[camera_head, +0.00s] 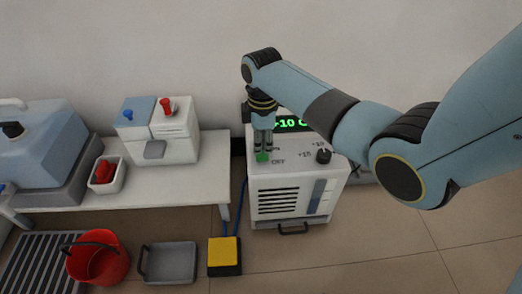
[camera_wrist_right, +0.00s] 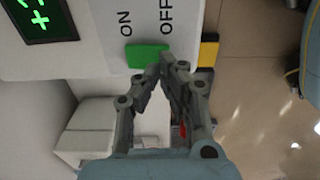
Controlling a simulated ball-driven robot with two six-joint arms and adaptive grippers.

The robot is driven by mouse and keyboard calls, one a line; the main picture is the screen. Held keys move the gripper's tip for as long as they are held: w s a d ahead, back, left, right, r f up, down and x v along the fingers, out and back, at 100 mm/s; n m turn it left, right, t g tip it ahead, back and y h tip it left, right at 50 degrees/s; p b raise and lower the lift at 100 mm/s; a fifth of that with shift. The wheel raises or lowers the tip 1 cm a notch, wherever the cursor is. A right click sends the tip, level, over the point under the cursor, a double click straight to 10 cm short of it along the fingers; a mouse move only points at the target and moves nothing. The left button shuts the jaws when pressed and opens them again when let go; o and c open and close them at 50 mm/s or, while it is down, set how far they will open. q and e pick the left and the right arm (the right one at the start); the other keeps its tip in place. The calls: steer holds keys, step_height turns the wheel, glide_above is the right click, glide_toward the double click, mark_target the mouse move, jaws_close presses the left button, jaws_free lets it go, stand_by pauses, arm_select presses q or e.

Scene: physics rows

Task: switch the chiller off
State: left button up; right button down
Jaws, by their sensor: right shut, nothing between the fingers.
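The chiller (camera_head: 285,190) is a white box on the floor with a vented front, a dark knob (camera_head: 323,156) and a green-lit display (camera_head: 291,124) reading about +10 C. Its green switch (camera_head: 262,157) lies on the top between the ON and OFF marks; it also shows in the right wrist view (camera_wrist_right: 144,54). My right gripper (camera_head: 263,150) points down at the switch, fingers together and empty. In the right wrist view its fingertips (camera_wrist_right: 163,66) are at the switch's edge on the OFF side; I cannot tell whether they touch. My left gripper is not in view.
On the floor are a red bucket (camera_head: 100,262), a grey tray (camera_head: 172,264) and a yellow-topped block (camera_head: 224,251). Floor to the right is clear.

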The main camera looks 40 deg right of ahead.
mark_target(262, 156)
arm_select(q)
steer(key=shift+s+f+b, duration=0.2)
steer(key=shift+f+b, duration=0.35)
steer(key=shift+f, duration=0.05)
arm_select(e)
steer(key=shift+f, duration=1.2)
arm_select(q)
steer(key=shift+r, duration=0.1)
arm_select(e)
steer(key=shift+r+p, duration=0.4)
steer(key=shift+r, duration=0.05)
steer(key=shift+r+p, duration=1.35)
steer(key=shift+p, duration=0.05)
steer(key=shift+r+p, duration=0.65)
steer(key=shift+r, duration=0.05)
steer(key=shift+r+p, duration=0.55)
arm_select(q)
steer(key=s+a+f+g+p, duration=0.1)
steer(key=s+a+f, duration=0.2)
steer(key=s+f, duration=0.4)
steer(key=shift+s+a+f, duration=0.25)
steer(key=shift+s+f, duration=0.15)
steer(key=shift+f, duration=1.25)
arm_select(e)
steer(key=shift+r, duration=0.45)
